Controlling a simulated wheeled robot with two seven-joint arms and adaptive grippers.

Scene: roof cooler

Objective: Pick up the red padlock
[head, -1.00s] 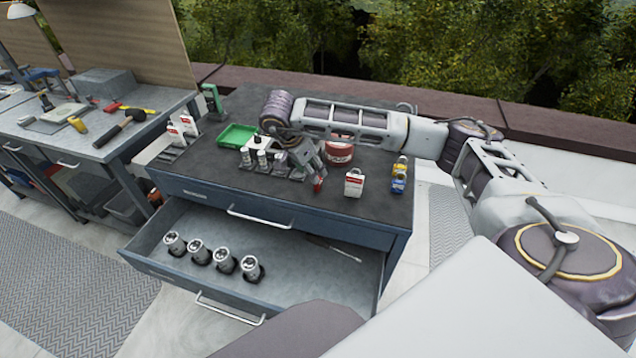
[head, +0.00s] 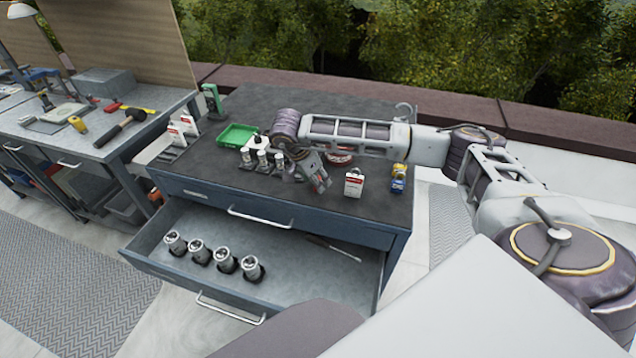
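My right gripper (head: 320,184) is at the end of the arm that comes in from the right. It points down, low over the dark top of the drawer cabinet (head: 370,208) near its front edge. The red padlock cannot be made out clearly now; the gripper's fingers cover the spot where a small red thing showed earlier. Whether the fingers are open or closed on it cannot be seen. My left gripper is not in view.
A red container (head: 338,157) is behind. Metal cylinders (head: 262,160) and a green tray (head: 236,134) stand left. The drawer below (head: 300,272) is open.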

